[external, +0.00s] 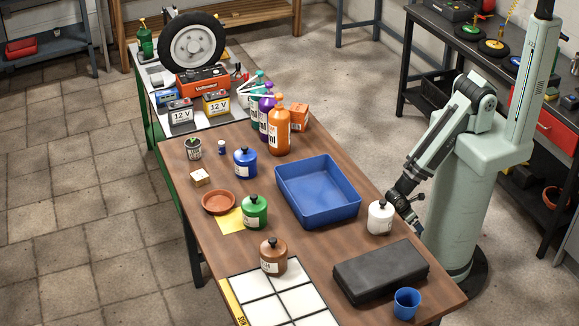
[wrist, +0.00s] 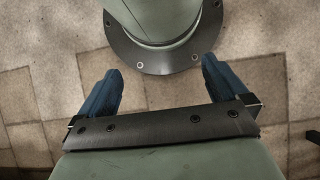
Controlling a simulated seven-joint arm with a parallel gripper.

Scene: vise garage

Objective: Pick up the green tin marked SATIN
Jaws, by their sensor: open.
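A green tin (external: 255,212) with a dark knob and a pale label stands upright on the wooden table, left of the blue tray; its label is too small to read. My gripper (external: 407,212) is off the table's right edge, beside the white tin (external: 380,217), well to the right of the green tin. In the wrist view my gripper (wrist: 160,85) shows two blue fingers spread wide with nothing between them; below are the floor and my base. The green tin is not in the wrist view.
The blue tray (external: 330,213) lies between my gripper and the green tin. A blue tin (external: 245,163), brown tin (external: 273,256), terracotta saucer (external: 218,209) and yellow paper (external: 231,222) surround the green tin. A black case (external: 380,271) and blue cup (external: 406,303) are at the near right.

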